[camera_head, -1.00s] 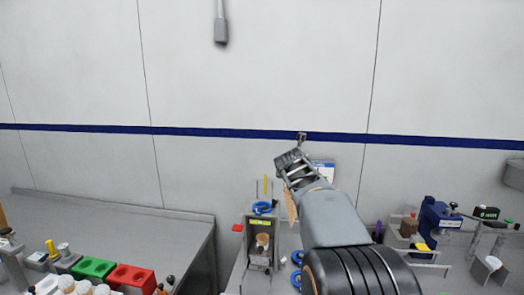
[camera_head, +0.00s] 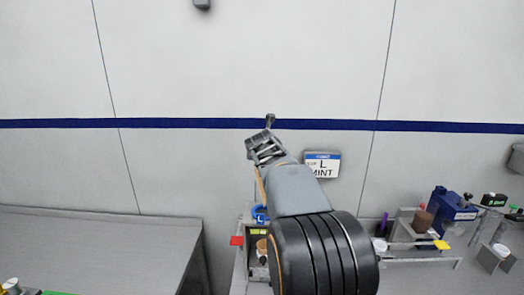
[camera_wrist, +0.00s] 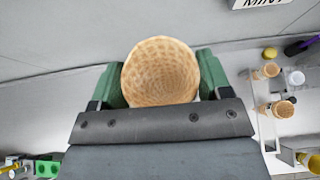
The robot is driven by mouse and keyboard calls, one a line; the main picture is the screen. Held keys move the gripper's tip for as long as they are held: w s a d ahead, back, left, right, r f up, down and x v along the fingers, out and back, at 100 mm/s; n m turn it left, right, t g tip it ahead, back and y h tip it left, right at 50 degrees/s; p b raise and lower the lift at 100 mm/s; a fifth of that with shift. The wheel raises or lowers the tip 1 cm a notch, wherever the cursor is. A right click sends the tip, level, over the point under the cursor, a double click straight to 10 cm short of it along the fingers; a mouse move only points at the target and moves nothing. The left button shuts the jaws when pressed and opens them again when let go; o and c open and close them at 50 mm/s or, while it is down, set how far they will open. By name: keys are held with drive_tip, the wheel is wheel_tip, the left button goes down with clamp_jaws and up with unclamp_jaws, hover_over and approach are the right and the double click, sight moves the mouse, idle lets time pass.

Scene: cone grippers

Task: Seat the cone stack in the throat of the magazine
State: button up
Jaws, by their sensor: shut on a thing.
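The waffle cone stack (camera_wrist: 160,72) sits between the green finger pads of my gripper (camera_wrist: 160,85) in the wrist view, its open mouth facing the camera. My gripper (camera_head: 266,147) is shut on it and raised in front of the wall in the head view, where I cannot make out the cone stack. A grey upright housing, which looks like the magazine (camera_head: 257,234), stands below and is partly hidden by my arm. A blue ring marked L (camera_head: 260,214) is at its top, and a tan cone shape shows inside. The gripper is above and apart from it.
A white sign reading L MINT (camera_head: 322,164) is on the wall. A red tab (camera_head: 236,240) sticks out left of the housing. A blue device (camera_head: 450,212) and metal stands are at right. The left bench (camera_head: 90,245) is largely bare. Loose cones (camera_wrist: 283,108) show in the wrist view.

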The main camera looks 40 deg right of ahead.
wheel_tip(320, 180, down, 14)
drive_tip(key=b, duration=0.7)
drive_tip(key=shift+a+f, duration=0.1)
drive_tip(key=shift+f, duration=0.15)
idle(0.4)
idle(0.4)
drive_tip(key=o, duration=0.8)
drive_tip(key=shift+s, duration=0.1)
drive_tip(key=v, duration=1.3)
drive_tip(key=shift+s+a+r+p, duration=0.15)
drive_tip(key=shift+s+a+p, duration=0.1)
drive_tip(key=shift+p, duration=0.1)
